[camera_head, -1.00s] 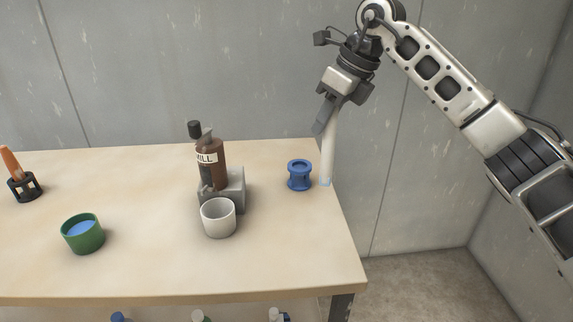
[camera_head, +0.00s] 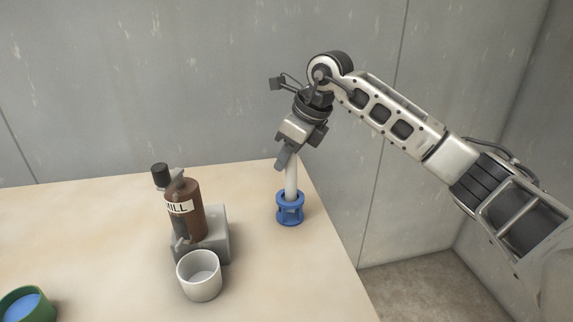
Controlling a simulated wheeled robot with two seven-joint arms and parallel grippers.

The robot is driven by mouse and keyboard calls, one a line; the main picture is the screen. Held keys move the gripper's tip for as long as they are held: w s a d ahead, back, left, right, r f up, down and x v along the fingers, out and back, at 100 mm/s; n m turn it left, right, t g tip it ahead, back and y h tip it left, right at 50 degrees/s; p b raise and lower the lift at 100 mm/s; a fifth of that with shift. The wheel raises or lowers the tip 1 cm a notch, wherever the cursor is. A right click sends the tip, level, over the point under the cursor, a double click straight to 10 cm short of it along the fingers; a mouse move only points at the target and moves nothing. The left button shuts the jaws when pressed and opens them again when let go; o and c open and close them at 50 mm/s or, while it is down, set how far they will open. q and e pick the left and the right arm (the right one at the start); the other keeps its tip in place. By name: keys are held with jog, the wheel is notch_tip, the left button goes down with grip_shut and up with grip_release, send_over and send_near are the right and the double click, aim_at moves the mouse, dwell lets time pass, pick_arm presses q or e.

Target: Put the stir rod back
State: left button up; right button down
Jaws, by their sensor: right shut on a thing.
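The stir rod (camera_head: 291,178) is a pale white stick, held nearly upright below my right gripper (camera_head: 287,157). My right gripper is shut on its upper part. The rod's lower end is at the blue round holder (camera_head: 290,211) near the table's back right edge. It appears to go into the holder's top ring; how deep it sits I cannot tell. My left gripper is out of view.
A green bowl of blue liquid (camera_head: 24,305) is at the lower left. The table (camera_head: 100,215) between is clear.

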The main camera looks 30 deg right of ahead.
jog(key=shift+f, duration=1.05)
jog(key=c, duration=1.2)
grip_release()
jog(key=shift+f, duration=0.15)
jog(key=shift+c, duration=0.2)
jog(key=v, duration=1.2)
jog(key=shift+r, duration=0.25)
jog(key=shift+w, duration=0.1)
